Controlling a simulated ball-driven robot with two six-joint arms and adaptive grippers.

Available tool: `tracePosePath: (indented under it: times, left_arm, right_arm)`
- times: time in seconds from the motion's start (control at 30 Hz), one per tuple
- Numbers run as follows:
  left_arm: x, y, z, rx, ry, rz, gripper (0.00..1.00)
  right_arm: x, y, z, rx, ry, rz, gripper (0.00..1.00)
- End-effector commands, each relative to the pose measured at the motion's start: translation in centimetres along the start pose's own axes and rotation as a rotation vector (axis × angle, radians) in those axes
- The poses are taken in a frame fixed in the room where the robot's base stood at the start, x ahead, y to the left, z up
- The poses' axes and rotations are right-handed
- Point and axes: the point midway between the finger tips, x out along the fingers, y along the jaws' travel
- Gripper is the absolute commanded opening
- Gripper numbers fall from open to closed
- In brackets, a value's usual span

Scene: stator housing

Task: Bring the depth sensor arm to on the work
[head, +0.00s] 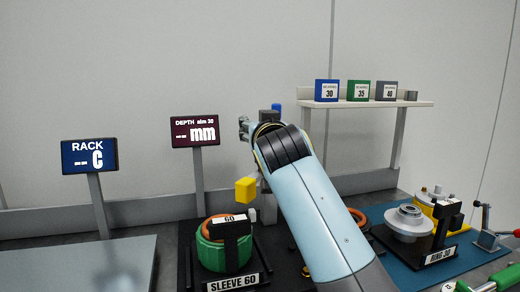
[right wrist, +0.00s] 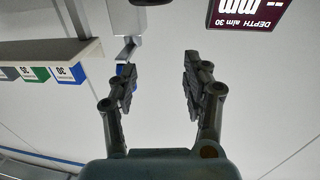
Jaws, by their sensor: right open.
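The depth sensor arm is mostly hidden behind my right arm in the head view. A yellow block (head: 245,190) with a small pale tip hangs above the work, and a grey block with a blue piece (head: 276,106) shows behind my wrist; both appear to belong to it. The work, a green housing with an orange ring (head: 222,258), stands on a black fixture labelled SLEEVE 60. My right gripper (head: 245,129) is raised above and behind the yellow block. In the right wrist view it (right wrist: 158,78) is open, with nothing between its fingers; a blue piece (right wrist: 126,70) shows behind one finger.
The depth display (head: 195,132) shows dashes and "aim 30"; the rack display (head: 89,155) also shows dashes. A shelf (head: 420,103) holds blue, green and grey boxes. A RING-30 fixture (head: 438,256) stands right. A bare grey surface (head: 95,270) lies left.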

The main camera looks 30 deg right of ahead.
Motion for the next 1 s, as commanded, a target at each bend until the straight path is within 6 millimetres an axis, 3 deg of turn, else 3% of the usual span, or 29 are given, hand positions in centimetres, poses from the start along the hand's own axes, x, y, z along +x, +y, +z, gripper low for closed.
tracePosePath:
  times: [0.2, 0.47, 0.67, 0.77, 0.87, 1.0]
  left_arm:
    - [0.0, 0.0, 0.0, 0.000, 0.000, 0.000, 0.37]
    - [0.0, 0.1, -0.1, 0.000, 0.000, 0.001, 0.37]
    - [0.0, 0.1, -0.1, 0.000, 0.000, 0.001, 0.37]
    - [0.0, 0.1, -0.1, 0.000, 0.000, 0.001, 0.37]
    - [0.2, 0.1, 0.0, 0.000, 0.000, 0.001, 0.37]
    - [1.7, 0.3, 0.2, 0.000, -0.002, 0.002, 0.37]
  right_arm:
    - [0.0, -0.1, -2.5, 0.001, -0.002, -0.001, 0.49]
    - [0.0, -0.1, -2.8, 0.000, -0.003, -0.001, 0.49]
    - [0.0, -0.1, -2.8, 0.069, 0.000, -0.001, 0.26]
    - [-0.2, -0.1, -3.6, 0.248, 0.023, -0.011, 0.13]
    - [-1.2, 0.4, -5.7, 0.545, 0.079, -0.040, 0.00]
    - [-4.5, 2.3, -4.1, 1.014, 0.113, -0.102, 0.00]
